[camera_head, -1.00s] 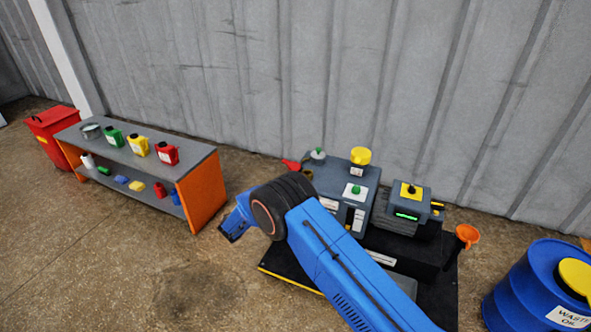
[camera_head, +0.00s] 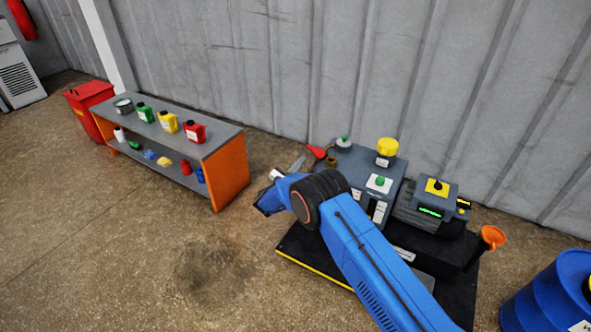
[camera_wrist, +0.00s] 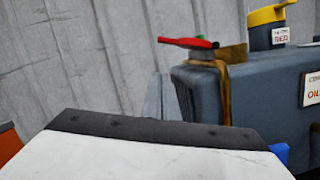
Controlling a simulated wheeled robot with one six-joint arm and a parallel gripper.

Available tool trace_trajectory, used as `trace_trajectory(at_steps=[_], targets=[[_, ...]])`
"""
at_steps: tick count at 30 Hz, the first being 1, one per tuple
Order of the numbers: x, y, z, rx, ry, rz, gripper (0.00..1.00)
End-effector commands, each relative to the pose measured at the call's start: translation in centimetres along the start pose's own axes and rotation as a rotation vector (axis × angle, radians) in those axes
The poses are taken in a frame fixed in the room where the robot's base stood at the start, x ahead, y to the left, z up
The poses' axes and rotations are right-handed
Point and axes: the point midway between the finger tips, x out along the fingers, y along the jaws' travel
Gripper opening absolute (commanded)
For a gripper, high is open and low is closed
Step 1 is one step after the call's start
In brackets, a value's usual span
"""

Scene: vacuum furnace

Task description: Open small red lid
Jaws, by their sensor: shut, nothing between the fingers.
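The small red lid (camera_head: 319,152) sits at the left end of the grey machine (camera_head: 360,165), beside a brass-coloured neck (camera_head: 331,161). In the wrist view the red lid (camera_wrist: 190,42) looks flat and level, with a thin tip pointing left, above the machine's near corner. My gripper (camera_head: 299,162) is shut and empty, just left of the lid in the head view. In the wrist view the shut grey fingers (camera_wrist: 159,92) point forward, below and left of the lid, apart from it in the picture. The white and black gripper body fills the bottom there.
A yellow cap (camera_head: 387,147) and a green knob (camera_head: 379,181) are on the machine's top. An orange funnel (camera_head: 492,237) and a blue drum (camera_head: 550,290) stand right. A bench (camera_head: 222,146) with several containers stands left. The corrugated wall is close behind; floor between bench and machine is clear.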

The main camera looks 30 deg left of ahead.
Motion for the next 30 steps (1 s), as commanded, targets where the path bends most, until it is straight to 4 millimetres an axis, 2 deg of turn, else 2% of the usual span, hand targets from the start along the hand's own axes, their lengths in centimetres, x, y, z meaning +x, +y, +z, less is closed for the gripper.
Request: trace_trajectory(at_steps=[2, 6, 12, 26, 30], targets=[[1.1, 0.0, 0.2, 0.002, -0.001, -0.002, 0.00], [1.3, 0.0, 2.0, 0.001, -0.001, -0.001, 0.00], [1.7, 0.0, 3.5, 0.001, 0.000, -0.001, 0.00], [1.8, 0.0, 3.9, 0.001, 0.000, -0.001, 0.00], [1.9, 0.2, 4.4, 0.055, 0.000, -0.014, 0.00]])
